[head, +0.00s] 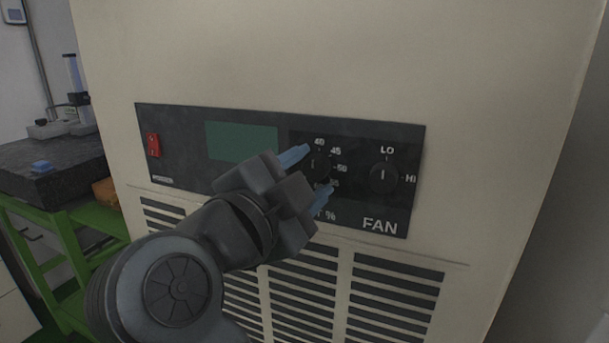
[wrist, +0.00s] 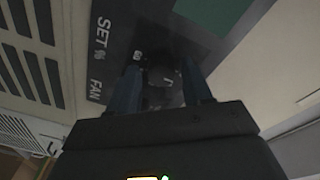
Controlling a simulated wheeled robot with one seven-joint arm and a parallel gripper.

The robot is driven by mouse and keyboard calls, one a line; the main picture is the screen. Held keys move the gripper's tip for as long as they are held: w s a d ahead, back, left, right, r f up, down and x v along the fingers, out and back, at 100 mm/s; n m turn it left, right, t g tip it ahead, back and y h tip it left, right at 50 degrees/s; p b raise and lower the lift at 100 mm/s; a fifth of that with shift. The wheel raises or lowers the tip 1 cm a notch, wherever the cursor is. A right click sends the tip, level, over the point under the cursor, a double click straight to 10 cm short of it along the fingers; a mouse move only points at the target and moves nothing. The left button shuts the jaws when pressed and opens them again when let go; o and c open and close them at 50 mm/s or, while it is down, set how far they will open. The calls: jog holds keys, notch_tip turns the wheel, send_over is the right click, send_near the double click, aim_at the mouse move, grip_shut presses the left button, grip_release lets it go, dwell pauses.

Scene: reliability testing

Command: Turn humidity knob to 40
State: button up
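The humidity knob (head: 318,165) is a round black dial on the dark control panel (head: 186,187), with 40, 45 and 50 printed around it. Its short white mark looks close to upright, roughly toward the 40 at the top. In the wrist view the knob (wrist: 162,78) lies between the fingertips (wrist: 160,85). I cannot tell whether the fingers touch it. My gripper hides part of the dial's left and lower scale.
The fan knob (head: 383,177), marked LO and HI, sits close on the right. A red switch (head: 153,145) and a green display (head: 242,141) are on the left of the panel. Vent slots (head: 398,281) lie below. A dark bench top (head: 45,172) stands at far left.

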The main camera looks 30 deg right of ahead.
jog(key=shift+o, duration=0.7)
jog(key=b+v, duration=0.2)
jog(key=v, duration=0.5)
jog(key=shift+s+a, duration=0.25)
jog(key=shift+a, duration=0.05)
